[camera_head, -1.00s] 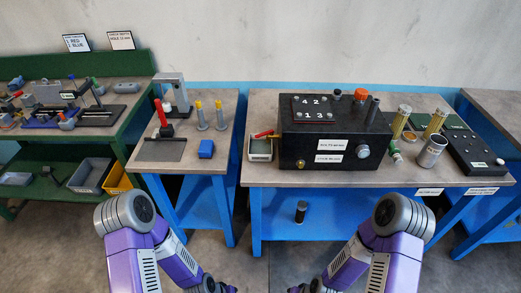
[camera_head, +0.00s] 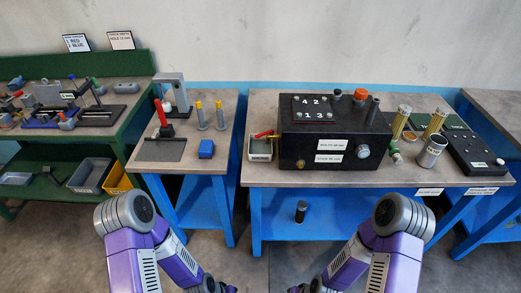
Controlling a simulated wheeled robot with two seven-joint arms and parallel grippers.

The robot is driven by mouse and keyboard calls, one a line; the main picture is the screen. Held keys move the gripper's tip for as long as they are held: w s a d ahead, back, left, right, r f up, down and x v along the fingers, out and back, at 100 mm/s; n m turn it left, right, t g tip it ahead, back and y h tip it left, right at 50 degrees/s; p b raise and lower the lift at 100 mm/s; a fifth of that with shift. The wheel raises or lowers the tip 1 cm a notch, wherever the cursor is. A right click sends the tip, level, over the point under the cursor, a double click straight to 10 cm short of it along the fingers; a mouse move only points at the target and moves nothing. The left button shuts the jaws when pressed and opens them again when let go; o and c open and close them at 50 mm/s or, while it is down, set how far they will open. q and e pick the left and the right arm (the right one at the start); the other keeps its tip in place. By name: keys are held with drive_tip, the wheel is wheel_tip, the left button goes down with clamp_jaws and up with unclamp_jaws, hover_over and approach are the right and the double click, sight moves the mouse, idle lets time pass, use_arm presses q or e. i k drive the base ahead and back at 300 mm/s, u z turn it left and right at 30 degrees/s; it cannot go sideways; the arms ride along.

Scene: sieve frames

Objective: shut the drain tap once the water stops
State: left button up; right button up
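A black box (camera_head: 311,148) stands on the grey-topped table with the blue frame. It has a numbered panel on top, white labels, a round silver knob and a small brass fitting (camera_head: 300,164) low on its front left. A small part with a red handle (camera_head: 264,134) sits at the box's left side, above a small pale tray (camera_head: 260,155). Which of these fittings is the drain tap I cannot tell, and no running water can be made out. My two purple arms come in at the bottom edge. Both grippers are out of the picture.
Metal cylinders (camera_head: 432,151) and a black panel (camera_head: 474,152) stand on the table's right. A narrow side table on the left holds a press (camera_head: 172,95), two yellow-topped posts and a blue block (camera_head: 207,149). A dark cylinder (camera_head: 301,212) stands on the lower shelf.

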sight(271, 132)
drive_tip(key=u, duration=1.5)
drive_tip(key=i, duration=0.8)
drive_tip(key=z, duration=1.1)
